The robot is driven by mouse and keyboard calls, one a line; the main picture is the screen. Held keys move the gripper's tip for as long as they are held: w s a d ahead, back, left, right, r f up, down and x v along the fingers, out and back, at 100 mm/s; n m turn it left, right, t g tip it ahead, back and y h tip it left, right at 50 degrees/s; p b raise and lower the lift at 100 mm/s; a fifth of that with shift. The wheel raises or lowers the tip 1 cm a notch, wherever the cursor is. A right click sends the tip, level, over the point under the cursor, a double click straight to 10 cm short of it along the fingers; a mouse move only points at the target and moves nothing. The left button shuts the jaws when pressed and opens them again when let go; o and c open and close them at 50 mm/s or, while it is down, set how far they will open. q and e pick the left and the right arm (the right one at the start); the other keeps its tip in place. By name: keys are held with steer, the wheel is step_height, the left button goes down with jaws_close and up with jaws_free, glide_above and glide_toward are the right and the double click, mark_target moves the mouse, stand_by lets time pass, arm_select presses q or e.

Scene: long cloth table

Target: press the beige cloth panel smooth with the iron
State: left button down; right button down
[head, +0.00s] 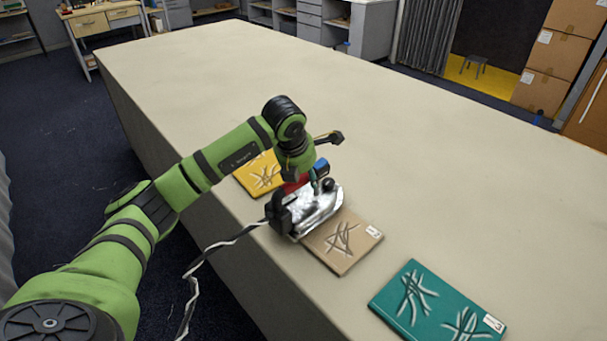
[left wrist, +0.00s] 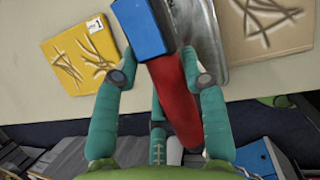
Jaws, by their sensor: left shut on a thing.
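The iron (head: 318,212) has a silver body, and its handle shows red with a blue end in the left wrist view (left wrist: 175,88). My left gripper (head: 316,184) is shut on the iron's handle, one finger on each side in the left wrist view (left wrist: 163,80). The beige cloth panel (head: 350,254) lies flat near the table's front edge, with crossing crease marks on its visible part. It also shows at upper right in the left wrist view (left wrist: 280,42). The iron covers its left end; whether it touches the cloth I cannot tell. My right gripper is out of view.
A yellow panel (head: 246,182) lies left of the iron, and a teal panel (head: 391,298) lies right of the beige one. Both are creased. A cord (head: 222,244) runs from the iron over the edge of the table (head: 420,150). The table's far part is clear.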

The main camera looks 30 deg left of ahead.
arm_select(q)
steer(key=shift+f+b, duration=0.2)
steer(key=shift+b, duration=0.2)
steer(key=shift+s+d+f, duration=0.1)
steer(key=shift+f, duration=0.15)
stand_by(1.7)
steer(key=shift+r, duration=0.1)
steer(key=shift+w+r+p, duration=0.2)
steer(key=shift+r+p, duration=0.5)
steer(key=shift+r, duration=0.25)
steer(key=shift+r+p, duration=1.4)
steer(key=shift+r, duration=1.3)
